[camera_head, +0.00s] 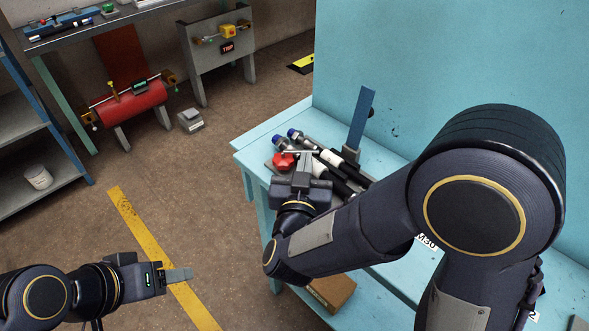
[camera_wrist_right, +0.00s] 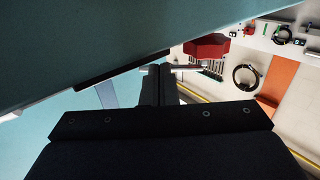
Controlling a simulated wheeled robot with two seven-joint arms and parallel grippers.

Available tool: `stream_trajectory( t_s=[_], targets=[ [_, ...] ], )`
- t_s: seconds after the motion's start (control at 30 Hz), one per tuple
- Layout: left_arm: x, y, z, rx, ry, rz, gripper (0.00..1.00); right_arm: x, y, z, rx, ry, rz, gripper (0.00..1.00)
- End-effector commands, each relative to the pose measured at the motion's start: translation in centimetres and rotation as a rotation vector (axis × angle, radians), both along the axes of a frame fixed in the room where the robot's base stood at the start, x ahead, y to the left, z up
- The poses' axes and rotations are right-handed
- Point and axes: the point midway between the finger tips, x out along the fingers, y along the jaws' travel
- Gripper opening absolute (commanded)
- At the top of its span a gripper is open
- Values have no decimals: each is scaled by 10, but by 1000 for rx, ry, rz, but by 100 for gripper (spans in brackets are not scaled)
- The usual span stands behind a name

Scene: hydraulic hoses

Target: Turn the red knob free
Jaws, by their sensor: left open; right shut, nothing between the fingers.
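The red knob (camera_head: 284,161) sits at the left end of the blue bench, beside hose ends and metal fittings. It also shows in the right wrist view as a red faceted shape (camera_wrist_right: 206,46), just right of the fingers. My right gripper (camera_head: 304,160) is right beside the knob, with its fingers shut and nothing between them. In the right wrist view the shut fingers (camera_wrist_right: 156,84) are close to a thin metal rod (camera_wrist_right: 186,68); I cannot tell whether they touch it. My left gripper (camera_head: 180,274) is open and empty over the floor, away from the bench.
Black hoses with white bands (camera_head: 331,157) and blue-capped ends (camera_head: 294,134) lie on the light-blue bench (camera_head: 262,138). A blue upright bar (camera_head: 362,120) stands behind them. A cardboard box (camera_head: 332,292) is below. A red cylinder (camera_head: 130,101) and shelves stand across open floor.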

Motion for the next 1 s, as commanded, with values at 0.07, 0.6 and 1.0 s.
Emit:
stream_trajectory(
  t_s=[0.07, 0.6, 1.0],
  targets=[
    [0, 0, -1, 0, 0, 0, 57, 3, -3, 0, 1, 0, -5, 0],
    [0, 0, -2, 0, 0, 0, 57, 11, -8, 0, 1, 0, -6, 0],
    [0, 0, -2, 0, 0, 0, 57, 11, -8, 0, 1, 0, -6, 0]
  ],
)
